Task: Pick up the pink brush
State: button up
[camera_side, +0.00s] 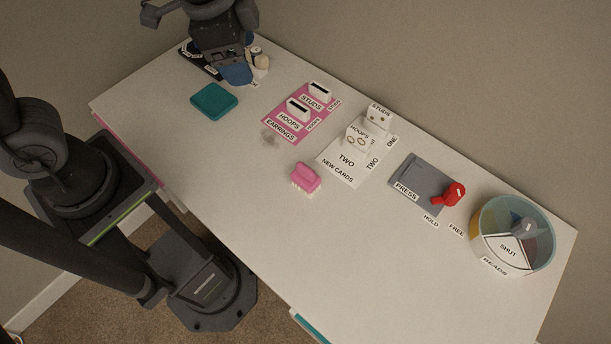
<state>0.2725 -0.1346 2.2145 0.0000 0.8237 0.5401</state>
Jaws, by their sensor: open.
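The pink brush (306,178) lies on the white table near its middle, in front of the white card sheet. Nothing touches it. My gripper (236,73) is at the far upper left of the table, well apart from the brush. It is above a dark tray (198,62) and close to a blue piece below its tip. The gripper is open; its fingers are partly hidden by the wrist.
A teal block (214,100) lies at left. A pink earrings mat (300,113) with slotted holders, a white cards sheet (338,172), a grey press plate (421,178) with a red lever (449,195), and a round beads container (513,236) line the back. The table's front is clear.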

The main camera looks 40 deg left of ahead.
jog(key=w+d+f+m+g, duration=0.2)
jog(key=d+f+m, duration=0.2)
jog(key=d+f, duration=0.1)
jog(key=m, duration=0.5)
send_over(306, 167)
notch_tip(306, 167, down, 8)
jog(key=shift+g+y, duration=0.4)
notch_tip(306, 167, down, 14)
jog(key=shift+r, duration=0.1)
jog(key=shift+c, duration=0.3)
jog(key=c, duration=1)
jog(key=shift+r, duration=0.1)
